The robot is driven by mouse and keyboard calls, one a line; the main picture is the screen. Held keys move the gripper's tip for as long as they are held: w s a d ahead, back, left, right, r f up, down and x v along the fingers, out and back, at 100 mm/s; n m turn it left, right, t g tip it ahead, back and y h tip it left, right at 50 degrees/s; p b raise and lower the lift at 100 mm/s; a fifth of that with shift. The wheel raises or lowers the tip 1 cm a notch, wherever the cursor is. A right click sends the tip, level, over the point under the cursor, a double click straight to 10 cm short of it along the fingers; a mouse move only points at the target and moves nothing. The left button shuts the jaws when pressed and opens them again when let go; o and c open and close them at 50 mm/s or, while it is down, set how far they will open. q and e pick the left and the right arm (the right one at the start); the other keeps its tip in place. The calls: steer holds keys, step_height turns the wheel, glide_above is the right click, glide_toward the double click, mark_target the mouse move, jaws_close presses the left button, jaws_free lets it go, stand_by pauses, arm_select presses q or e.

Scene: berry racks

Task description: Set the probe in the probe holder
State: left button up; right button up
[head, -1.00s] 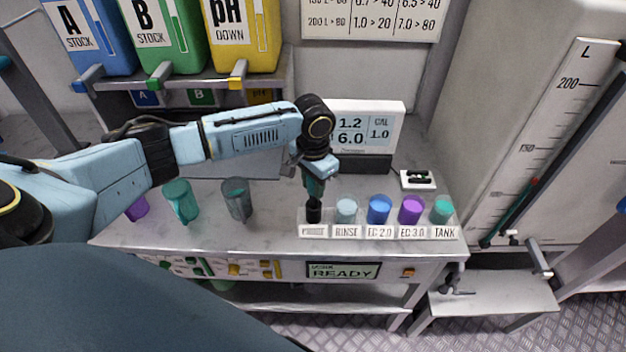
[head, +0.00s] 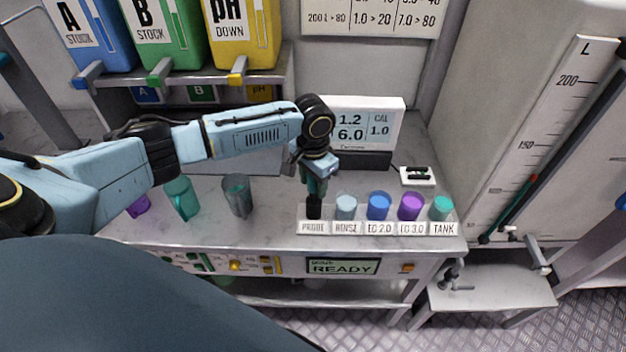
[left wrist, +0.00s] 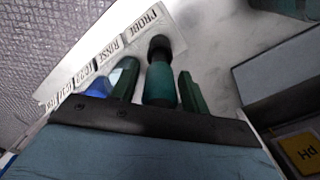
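The probe, with a teal body and a black end, shows in the left wrist view (left wrist: 160,82). In the head view its black end (head: 314,208) stands upright at the holder place labelled PROBE (head: 312,228), at the left end of the cup row. My left gripper (head: 316,188) is right above it, pointing down. In the left wrist view its two green fingers (left wrist: 158,88) stand on either side of the probe with a narrow gap on each side, so it looks open around it. The probe's seat is mostly hidden. My right gripper is not in view.
Right of the probe stand the RINSE cup (head: 346,206), blue EC 2.0 cup (head: 379,206), purple EC 3.0 cup (head: 410,206) and TANK cup (head: 440,208). A meter (head: 365,127) stands behind. A grey beaker (head: 237,196) and teal beaker (head: 183,198) stand left.

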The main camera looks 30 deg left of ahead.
arm_select(q)
steer(key=shift+o, duration=0.9)
step_height(320, 180, up, 14)
steer(key=shift+f, duration=0.25)
